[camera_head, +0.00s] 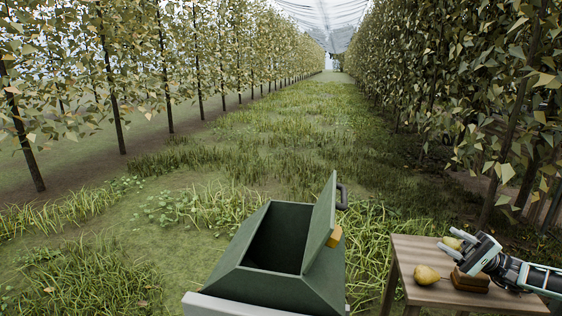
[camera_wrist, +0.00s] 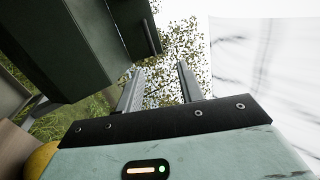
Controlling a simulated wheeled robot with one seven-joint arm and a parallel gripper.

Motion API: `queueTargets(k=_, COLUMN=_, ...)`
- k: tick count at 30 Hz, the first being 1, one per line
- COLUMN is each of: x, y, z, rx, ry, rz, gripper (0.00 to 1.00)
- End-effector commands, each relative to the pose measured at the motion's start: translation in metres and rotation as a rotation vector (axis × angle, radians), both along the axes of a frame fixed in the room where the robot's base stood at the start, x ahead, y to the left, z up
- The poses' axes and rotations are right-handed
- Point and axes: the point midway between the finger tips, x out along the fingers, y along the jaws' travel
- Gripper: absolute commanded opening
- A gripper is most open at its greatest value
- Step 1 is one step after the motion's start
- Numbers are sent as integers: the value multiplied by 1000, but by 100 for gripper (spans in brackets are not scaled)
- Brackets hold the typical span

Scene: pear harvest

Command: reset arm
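My gripper (camera_head: 450,241) is at the right of the head view, above the wooden table and pointing left. In the wrist view its two fingers (camera_wrist: 160,75) stand apart with nothing between them. A yellow pear (camera_head: 426,275) lies on the table, left of and below my gripper. Another yellow patch (camera_head: 452,243), probably a pear, shows by the fingers in the head view; whether it is behind or beside them is unclear. A yellow rounded thing (camera_wrist: 40,160) shows at the lower left of the wrist view.
The wooden table (camera_head: 408,250) also holds a brown object (camera_head: 469,281) under my gripper. A green bin (camera_head: 325,275) with a raised lid stands left of the table; its dark inside looks empty. Trees line both sides of a grassy lane (camera_head: 300,130).

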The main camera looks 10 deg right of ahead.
Motion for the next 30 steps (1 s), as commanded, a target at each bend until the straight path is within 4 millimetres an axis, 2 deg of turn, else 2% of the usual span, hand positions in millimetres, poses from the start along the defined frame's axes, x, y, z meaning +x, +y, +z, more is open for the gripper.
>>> queueTargets(k=8, x=5, y=49, z=-1, rx=-133, ry=84, rz=122, gripper=38)
queueTargets(k=16, x=-4, y=123, z=-11, rx=-385, ry=212, rz=304, gripper=38)
queueTargets(k=21, x=-30, y=178, z=-26, rx=-679, ry=319, rz=448, gripper=38)
queueTargets(k=24, x=-52, y=199, z=-35, rx=-882, ry=372, rz=507, gripper=38)
queueTargets(k=27, x=-72, y=208, z=-39, rx=-1081, ry=405, rz=538, gripper=38)
queueTargets(k=30, x=-92, y=210, z=-39, rx=-1274, ry=417, rz=540, gripper=38)
